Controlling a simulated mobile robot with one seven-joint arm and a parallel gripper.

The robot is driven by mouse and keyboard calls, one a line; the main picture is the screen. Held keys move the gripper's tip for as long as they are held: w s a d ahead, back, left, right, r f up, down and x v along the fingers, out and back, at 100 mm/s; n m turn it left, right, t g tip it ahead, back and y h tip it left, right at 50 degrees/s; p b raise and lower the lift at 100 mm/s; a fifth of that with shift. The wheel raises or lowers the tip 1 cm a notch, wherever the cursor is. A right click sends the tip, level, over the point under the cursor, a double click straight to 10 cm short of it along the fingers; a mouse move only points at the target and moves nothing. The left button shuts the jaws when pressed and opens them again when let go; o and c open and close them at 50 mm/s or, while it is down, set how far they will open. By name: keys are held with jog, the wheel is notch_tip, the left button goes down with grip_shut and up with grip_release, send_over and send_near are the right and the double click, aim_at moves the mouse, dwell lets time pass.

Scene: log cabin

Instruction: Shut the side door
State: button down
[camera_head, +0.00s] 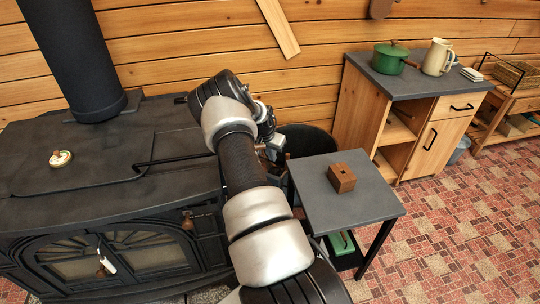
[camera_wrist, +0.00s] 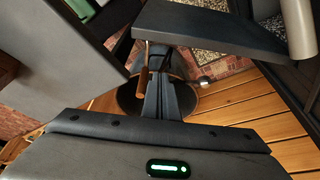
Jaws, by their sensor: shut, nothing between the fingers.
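The black stove (camera_head: 100,190) stands at the left in the head view. Its front glass door (camera_head: 150,252) looks shut. The stove's right side is mostly hidden behind my arm. In the wrist view a dark flat panel (camera_wrist: 210,28) sticks out at the top right; it may be the side door, standing open, but I cannot be sure. My gripper (camera_wrist: 163,75) is shut and empty, close to this panel's left end. A thin brown handle (camera_wrist: 144,72) shows just left of the fingers; I cannot tell whether they touch. In the head view my gripper (camera_head: 272,148) is partly hidden.
A small grey side table (camera_head: 325,205) with a brown wooden block (camera_head: 341,178) stands right of my arm. A dark round bin (camera_head: 308,140) is behind it, near the log wall. A cabinet (camera_head: 425,80) stands farther right. The tiled floor at right is free.

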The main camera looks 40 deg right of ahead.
jog(key=f, duration=0.1)
jog(key=a+f, duration=0.1)
jog(key=f, duration=0.1)
jog(key=a+f+b, duration=0.1)
jog(key=shift+s+a+f, duration=0.15)
jog(key=shift+s+f, duration=0.2)
jog(key=shift+s, duration=0.05)
